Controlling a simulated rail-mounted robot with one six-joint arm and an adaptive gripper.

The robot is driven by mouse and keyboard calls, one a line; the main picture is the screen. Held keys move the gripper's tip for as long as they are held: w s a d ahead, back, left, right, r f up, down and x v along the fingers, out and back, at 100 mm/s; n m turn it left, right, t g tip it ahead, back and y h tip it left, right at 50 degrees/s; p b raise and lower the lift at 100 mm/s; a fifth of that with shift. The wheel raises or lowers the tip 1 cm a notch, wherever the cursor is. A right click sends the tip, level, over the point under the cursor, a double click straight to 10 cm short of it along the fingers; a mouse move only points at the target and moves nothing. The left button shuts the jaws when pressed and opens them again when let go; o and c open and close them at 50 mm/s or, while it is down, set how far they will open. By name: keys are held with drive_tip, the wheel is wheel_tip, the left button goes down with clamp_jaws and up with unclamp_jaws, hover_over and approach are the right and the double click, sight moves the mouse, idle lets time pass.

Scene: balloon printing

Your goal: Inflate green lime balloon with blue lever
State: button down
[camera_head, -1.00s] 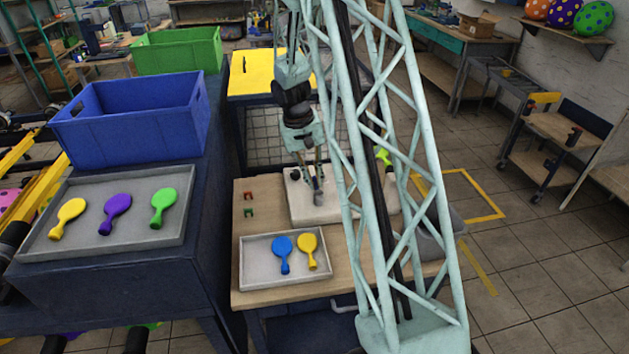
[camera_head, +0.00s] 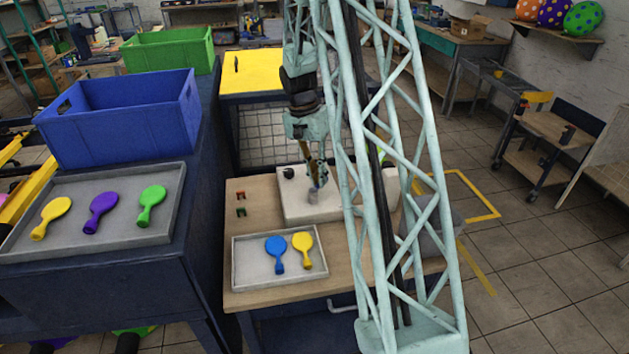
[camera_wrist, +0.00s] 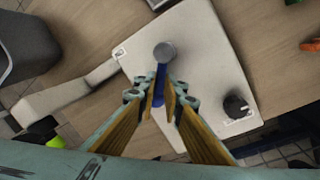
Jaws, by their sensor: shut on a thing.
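The white machine (camera_head: 296,207) stands on the wooden workbench, and its top also shows in the wrist view (camera_wrist: 205,75). The blue lever (camera_wrist: 160,84) on it ends in a round grey knob (camera_wrist: 165,52). My gripper (camera_wrist: 164,98) is shut on the blue lever, with its yellow-lined fingers on both sides just below the knob. In the head view my gripper (camera_head: 318,180) is over the machine's top. A lime green patch (camera_wrist: 50,131), likely the lime balloon, shows at the lower left of the wrist view. Most of it is hidden.
A black dial (camera_wrist: 236,106) is on the machine. A grey tray (camera_head: 241,281) with a blue and a yellow balloon lies in front. At left, another tray (camera_head: 88,246) holds yellow, purple and green balloons before a blue crate (camera_head: 125,120). My lattice column hides the machine's right side.

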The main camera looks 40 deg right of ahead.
drive_tip(key=m, duration=0.2)
drive_tip(key=s+m, duration=0.1)
drive_tip(key=s+m+y, duration=0.1)
drive_tip(key=m, duration=0.1)
drive_tip(key=shift+s+d+m+b, duration=0.2)
drive_tip(key=shift+d+m+b, duration=0.05)
drive_tip(key=shift+m+b, duration=0.05)
drive_tip(key=shift+s+a+m+y, duration=0.2)
drive_tip(key=shift+s+m, duration=0.25)
drive_tip(key=shift+m, duration=0.7)
drive_tip(key=shift+s+a+m+y, duration=0.1)
drive_tip(key=shift+s+m+y, duration=0.3)
drive_tip(key=shift+m, duration=0.75)
drive_tip(key=c, duration=2.7)
unclamp_jaws()
drive_tip(key=shift+c, duration=0.2)
drive_tip(key=v, duration=1.2)
drive_tip(key=shift+s+a, duration=0.1)
drive_tip(key=shift+a, duration=0.05)
